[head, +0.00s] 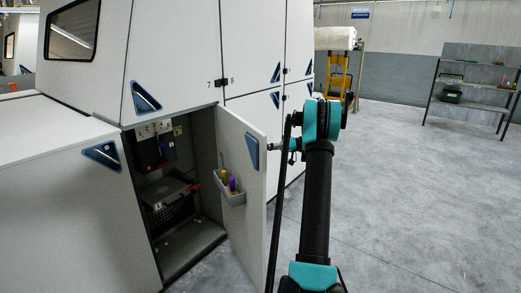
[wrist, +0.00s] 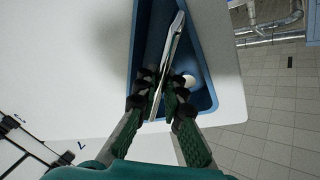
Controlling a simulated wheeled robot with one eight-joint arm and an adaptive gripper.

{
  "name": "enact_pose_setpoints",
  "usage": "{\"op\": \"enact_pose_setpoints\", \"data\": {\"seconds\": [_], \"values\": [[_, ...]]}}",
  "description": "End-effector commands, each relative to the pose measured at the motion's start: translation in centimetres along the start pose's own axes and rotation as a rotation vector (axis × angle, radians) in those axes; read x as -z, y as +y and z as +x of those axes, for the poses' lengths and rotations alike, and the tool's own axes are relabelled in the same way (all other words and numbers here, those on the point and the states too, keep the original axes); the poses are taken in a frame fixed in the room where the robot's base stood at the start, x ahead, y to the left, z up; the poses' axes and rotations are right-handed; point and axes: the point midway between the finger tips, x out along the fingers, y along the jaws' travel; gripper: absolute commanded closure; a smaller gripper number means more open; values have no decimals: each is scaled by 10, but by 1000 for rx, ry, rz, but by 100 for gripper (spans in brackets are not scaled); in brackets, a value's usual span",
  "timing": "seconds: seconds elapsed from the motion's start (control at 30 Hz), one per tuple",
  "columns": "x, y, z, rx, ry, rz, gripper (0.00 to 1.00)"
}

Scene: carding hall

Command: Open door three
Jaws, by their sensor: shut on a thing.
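A white cabinet door (head: 232,180) stands swung out from the machine front, showing the compartment behind it. No number three can be read on it. Its blue triangular recess shows in the head view (head: 252,151) and in the wrist view (wrist: 203,98). A silver bar handle (wrist: 174,40) crosses the recess. My gripper (wrist: 163,93) is shut on this bar, its fingers on both sides of it. In the head view my gripper is small and partly hidden behind my wrist, next to the recess.
The open compartment (head: 186,242) holds a black basket (head: 170,215) and electrical boxes. A small bin (head: 231,196) with yellow and purple tools hangs on the door's inside. Closed panels stand around. Grey floor (head: 420,210) is free at right; a shelf rack (head: 468,84) stands behind.

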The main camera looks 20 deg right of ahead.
Motion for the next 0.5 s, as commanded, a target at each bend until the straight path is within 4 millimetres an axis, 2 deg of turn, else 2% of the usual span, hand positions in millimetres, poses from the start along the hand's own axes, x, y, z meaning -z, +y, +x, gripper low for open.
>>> {"op": "enact_pose_setpoints", "data": {"seconds": [0.03, 0.07, 0.13, 0.5], "values": [[1, 0, 0, 0, 2, 0, 100], [1, 0, 0, -1, 2, 0, 90], [1, 0, 0, -1, 2, 0, 82], [3, -2, 0, -1, 1, 0, 81]]}}
